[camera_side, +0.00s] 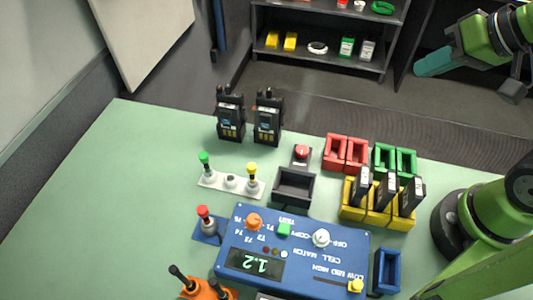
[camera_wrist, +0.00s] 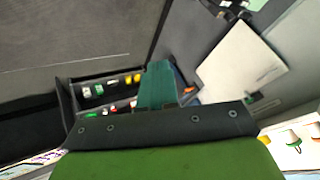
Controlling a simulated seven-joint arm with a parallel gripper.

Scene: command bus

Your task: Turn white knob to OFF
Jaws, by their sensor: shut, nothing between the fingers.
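The white knob (camera_side: 321,238) sits on the upper right part of a blue panel (camera_side: 245,237), in the side view. Lettering that looks like OFF is beside it, upside down in the picture. Which way the knob points is too small to tell. My gripper (camera_side: 433,64) is at the top right of the side view, shut and empty. It is high and far from the panel, over the floor beyond the table. Its teal fingers also show in the wrist view (camera_wrist: 158,85), pressed together. The white knob is not visible in the wrist view.
The panel also carries an orange knob (camera_side: 254,221), a green button (camera_side: 284,229), a yellow knob (camera_side: 355,286) and a display (camera_side: 254,263). Black radios (camera_side: 230,117), a dark bin (camera_side: 294,186) and yellow holders (camera_side: 378,213) stand behind it. The table's left side is clear.

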